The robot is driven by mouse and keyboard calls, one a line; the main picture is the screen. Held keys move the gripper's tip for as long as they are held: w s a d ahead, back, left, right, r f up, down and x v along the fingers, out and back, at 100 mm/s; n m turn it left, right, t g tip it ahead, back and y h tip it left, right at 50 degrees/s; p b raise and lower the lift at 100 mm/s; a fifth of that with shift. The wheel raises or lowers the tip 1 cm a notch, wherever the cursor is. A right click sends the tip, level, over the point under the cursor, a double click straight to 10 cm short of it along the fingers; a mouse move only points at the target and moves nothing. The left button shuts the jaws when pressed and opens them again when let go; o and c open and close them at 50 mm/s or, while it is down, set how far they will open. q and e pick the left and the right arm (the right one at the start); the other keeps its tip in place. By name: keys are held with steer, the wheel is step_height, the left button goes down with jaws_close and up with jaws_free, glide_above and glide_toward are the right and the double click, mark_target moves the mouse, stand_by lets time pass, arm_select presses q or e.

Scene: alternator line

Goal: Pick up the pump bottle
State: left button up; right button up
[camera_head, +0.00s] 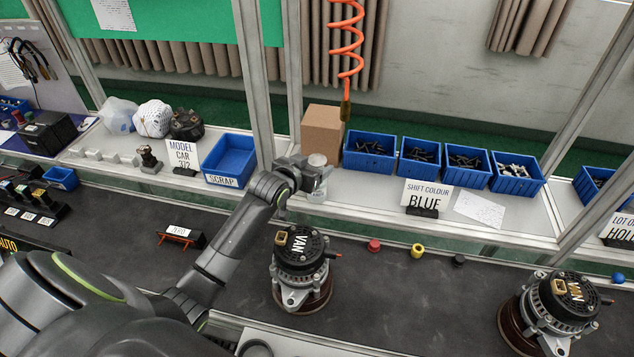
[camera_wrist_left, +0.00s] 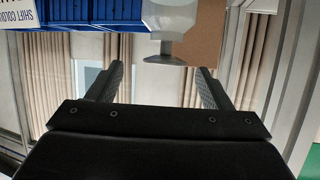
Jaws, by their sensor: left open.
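The pump bottle (camera_head: 317,188) is a small pale, clear-looking bottle on the shelf, in front of the cardboard box. In the head view my left gripper (camera_head: 308,172) is right at it and covers part of it. In the left wrist view the picture is upside down; the bottle (camera_wrist_left: 165,18) shows at the top with its grey pump head (camera_wrist_left: 165,57) pointing down. The two fingers of my left gripper (camera_wrist_left: 161,72) are apart, one to each side of the pump head's line, with nothing held between them. My right gripper is not in view.
The cardboard box (camera_head: 322,130) stands behind the bottle. A blue SCRAP bin (camera_head: 228,178) is left, several blue bins (camera_head: 369,164) with parts are right. An orange coiled hose (camera_head: 345,45) hangs above. Alternators (camera_head: 301,262) sit on the dark belt below. A metal post (camera_head: 255,90) is close.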

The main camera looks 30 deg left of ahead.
mark_target(315, 162)
arm_select(q)
steer(key=shift+w+a+f+p, duration=0.1)
steer(key=shift+w+f+p, duration=0.15)
steer(key=shift+w, duration=0.2)
steer(key=p+x, duration=0.1)
steer(key=x, duration=0.1)
steer(key=shift+w+a+f, duration=0.15)
steer(key=shift+w+f, duration=0.05)
steer(key=shift+f, duration=0.05)
steer(key=shift+x, duration=0.8)
